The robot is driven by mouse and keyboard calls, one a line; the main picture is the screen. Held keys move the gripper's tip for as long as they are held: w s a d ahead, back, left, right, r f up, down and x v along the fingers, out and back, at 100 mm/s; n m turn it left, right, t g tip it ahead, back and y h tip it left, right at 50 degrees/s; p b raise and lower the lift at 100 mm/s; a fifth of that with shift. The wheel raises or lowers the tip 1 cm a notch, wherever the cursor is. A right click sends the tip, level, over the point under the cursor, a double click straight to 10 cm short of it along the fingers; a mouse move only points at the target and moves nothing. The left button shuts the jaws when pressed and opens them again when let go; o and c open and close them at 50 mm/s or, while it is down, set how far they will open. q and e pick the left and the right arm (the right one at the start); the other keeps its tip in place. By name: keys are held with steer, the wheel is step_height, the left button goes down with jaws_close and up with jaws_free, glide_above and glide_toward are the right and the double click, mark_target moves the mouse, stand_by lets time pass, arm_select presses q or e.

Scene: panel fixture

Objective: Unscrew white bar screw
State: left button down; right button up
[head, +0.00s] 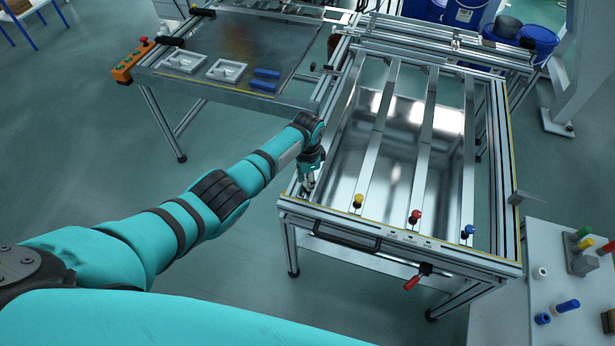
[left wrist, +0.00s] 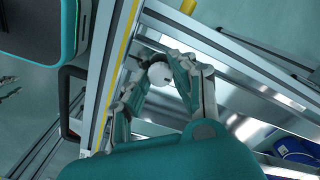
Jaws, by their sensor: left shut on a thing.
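The white bar screw (left wrist: 158,73) shows in the left wrist view as a round white knob at the fixture's frame edge. My left gripper (left wrist: 152,82) has its fingers around it and is shut on it. In the head view my left gripper (head: 308,186) is at the front left corner of the panel fixture (head: 400,247), pointing down. There the white screw is hidden by the fingers. Whether the screw's thread is still in the frame cannot be seen.
Yellow (head: 358,201), red (head: 415,216) and blue (head: 468,231) screws stand along the fixture's front rail, at the ends of metal bars. A black handle (head: 346,236) and a red-handled clamp (head: 413,281) are on the front. A side table (head: 500,285) at right holds coloured parts.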

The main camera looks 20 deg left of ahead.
arm_select(q)
steer(key=n+p, duration=0.1)
steer(key=n, duration=0.4)
steer(key=shift+r+n, duration=0.1)
steer(key=shift+n, duration=0.2)
steer(key=n+p, duration=0.1)
steer(key=n, duration=0.8)
steer(key=shift+n, duration=0.4)
steer(key=n, duration=0.4)
steer(key=shift+w+n, duration=0.1)
steer(key=shift+n, duration=0.3)
steer(key=c, duration=1.1)
jaws_free()
